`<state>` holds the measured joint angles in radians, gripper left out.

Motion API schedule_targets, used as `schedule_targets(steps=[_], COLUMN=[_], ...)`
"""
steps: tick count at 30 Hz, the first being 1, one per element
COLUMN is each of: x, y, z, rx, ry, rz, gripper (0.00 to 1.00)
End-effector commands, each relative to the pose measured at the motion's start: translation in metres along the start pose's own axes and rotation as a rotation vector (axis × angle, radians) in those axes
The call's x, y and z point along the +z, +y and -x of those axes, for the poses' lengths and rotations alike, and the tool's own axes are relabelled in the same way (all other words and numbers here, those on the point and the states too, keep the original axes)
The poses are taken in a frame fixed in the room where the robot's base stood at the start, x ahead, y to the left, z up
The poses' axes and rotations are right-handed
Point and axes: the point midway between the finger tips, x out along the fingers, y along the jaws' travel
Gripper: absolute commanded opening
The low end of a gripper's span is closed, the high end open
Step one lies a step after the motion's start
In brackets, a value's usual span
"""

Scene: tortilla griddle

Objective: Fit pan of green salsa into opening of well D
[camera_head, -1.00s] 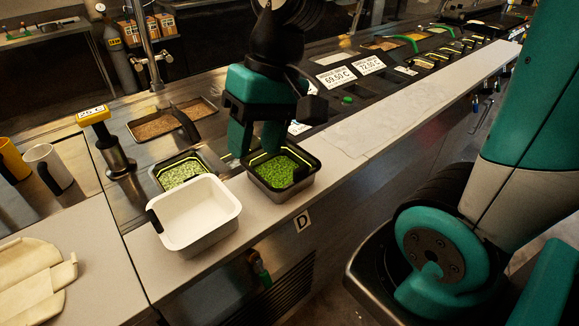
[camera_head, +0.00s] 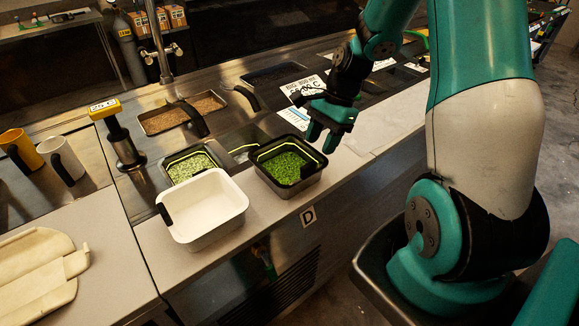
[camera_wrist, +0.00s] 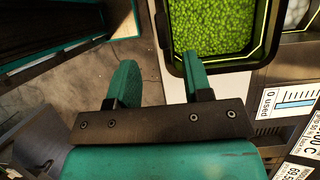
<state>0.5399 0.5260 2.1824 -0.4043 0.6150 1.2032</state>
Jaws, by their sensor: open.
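The pan of green salsa (camera_head: 284,167), black with a dark rim and bright green contents, stands upright near the counter's front ledge. Its outer front walls show above the ledge. My gripper (camera_head: 322,138) is open and empty, just beyond the pan's back right rim. In the wrist view, the salsa pan (camera_wrist: 216,27) lies past my gripper's fingertips (camera_wrist: 157,62), the right finger close to its corner.
A white pan (camera_head: 204,212) stands left, in front of a light green pan (camera_head: 190,165). A brown-filled pan (camera_head: 180,115), a yellow-topped device (camera_head: 115,130) and mugs (camera_head: 66,160) are farther left. The ledge right of the salsa pan is clear.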

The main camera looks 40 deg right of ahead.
Motion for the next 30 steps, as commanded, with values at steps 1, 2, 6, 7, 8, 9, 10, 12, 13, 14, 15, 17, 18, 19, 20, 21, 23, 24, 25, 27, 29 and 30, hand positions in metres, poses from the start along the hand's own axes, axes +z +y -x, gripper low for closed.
schedule_targets(steps=[1, 2, 6, 7, 8, 9, 10, 12, 13, 14, 15, 17, 18, 19, 20, 21, 23, 24, 25, 27, 29, 30], x=[0.001, 0.001, 0.0, 0.001, 0.001, 0.002, 0.003, 0.005, 0.005, 0.006, 0.006, 0.005, 0.005, 0.005, 0.005, 0.004, 0.004, 0.004, 0.004, 0.004, 0.004, 0.004], y=[0.001, 0.0, 0.0, 0.0, 0.0, -0.001, -0.001, -0.002, -0.003, -0.003, -0.004, -0.004, -0.004, -0.004, -0.004, -0.004, -0.004, -0.004, -0.004, -0.004, -0.004, -0.004], z=[-0.008, -0.012, -0.022, -0.024, -0.025, -0.029, -0.032, -0.042, -0.046, -0.05, -0.057, -0.066, -0.069, -0.072, -0.073, -0.075, -0.075, -0.075, -0.075, -0.075, -0.075, -0.075], rx=[0.005, 0.004, 0.001, 0.001, 0.001, 0.003, 0.003, 0.005, 0.006, 0.005, 0.005, 0.004, 0.003, 0.003, 0.002, 0.0, -0.001, -0.001, -0.001, -0.001, -0.001, -0.001], ry=[-0.003, -0.002, 0.0, 0.0, 0.0, -0.001, -0.002, -0.002, -0.003, -0.002, -0.002, -0.002, -0.001, -0.001, 0.0, 0.001, 0.001, 0.002, 0.001, 0.001, 0.001, 0.001], rz=[-0.001, 0.0, 0.001, 0.001, 0.001, 0.001, 0.002, 0.002, 0.002, 0.002, 0.001, 0.002, 0.002, 0.001, 0.001, 0.001, 0.002, 0.002, 0.002, 0.002, 0.002, 0.002], gripper=[0.46, 0.46, 0.46, 0.46, 0.46, 0.46, 0.46, 0.46, 0.46, 0.46, 0.46, 0.46, 0.46, 0.46, 0.46, 0.46, 0.46, 0.46, 0.46, 0.46, 0.32, 0.23])
